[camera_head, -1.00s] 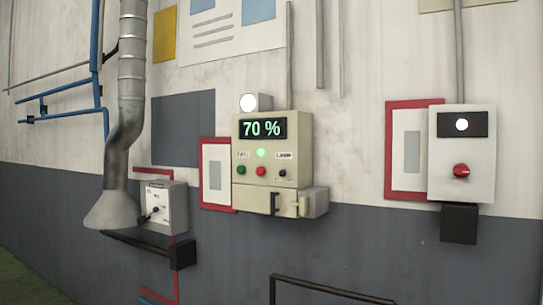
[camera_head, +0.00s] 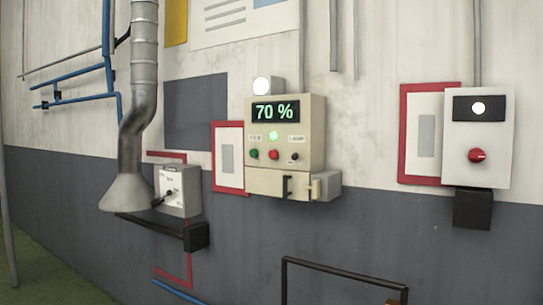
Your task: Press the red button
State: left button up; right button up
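A beige control box (camera_head: 285,133) hangs on the wall near the middle of the head view. Its display (camera_head: 275,111) reads 70 %. Below a lit green lamp (camera_head: 273,135) are a green button (camera_head: 254,154), the red button (camera_head: 274,154) and a small black switch (camera_head: 294,157). A separate white box (camera_head: 497,169) on the right carries a red knob (camera_head: 477,155) and a lit white lamp (camera_head: 479,108). Neither of my grippers shows in the view, and nothing covers the red button.
A grey duct with a flared hood (camera_head: 126,192) and a small switch box (camera_head: 176,191) are left of the control box. A black bar (camera_head: 160,228) juts out below them. A dark rail frame (camera_head: 342,270) stands at the bottom centre.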

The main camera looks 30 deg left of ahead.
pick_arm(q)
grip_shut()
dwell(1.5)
